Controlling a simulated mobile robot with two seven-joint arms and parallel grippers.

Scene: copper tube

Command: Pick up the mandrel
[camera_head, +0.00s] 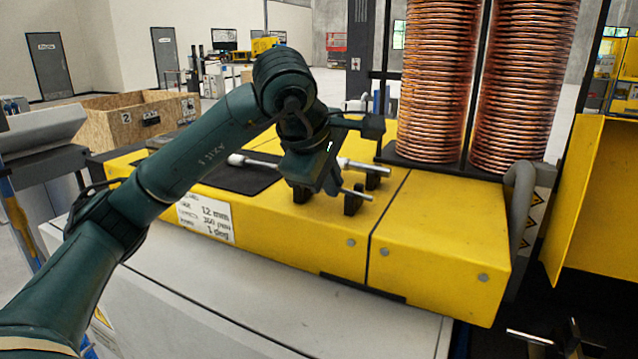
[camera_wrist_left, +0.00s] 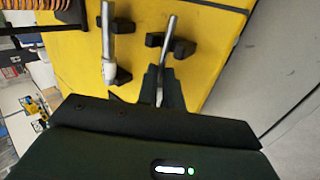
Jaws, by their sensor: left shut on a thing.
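The mandrel, a thin grey metal rod (camera_head: 357,195), sticks out to the right of my left gripper (camera_head: 335,188) above the yellow bench. In the left wrist view my left gripper (camera_wrist_left: 163,80) is shut on the lower part of the mandrel (camera_wrist_left: 171,28). There the mandrel passes between the two prongs of a black rest (camera_wrist_left: 182,48); I cannot tell whether it touches them. The fingers' grip point is hidden by the gripper in the head view. My right gripper is not in view.
A black mat (camera_head: 235,178) lies on the yellow bench (camera_head: 440,225). Tall copper coils (camera_head: 437,85) stand behind. The bench's front right top is clear.

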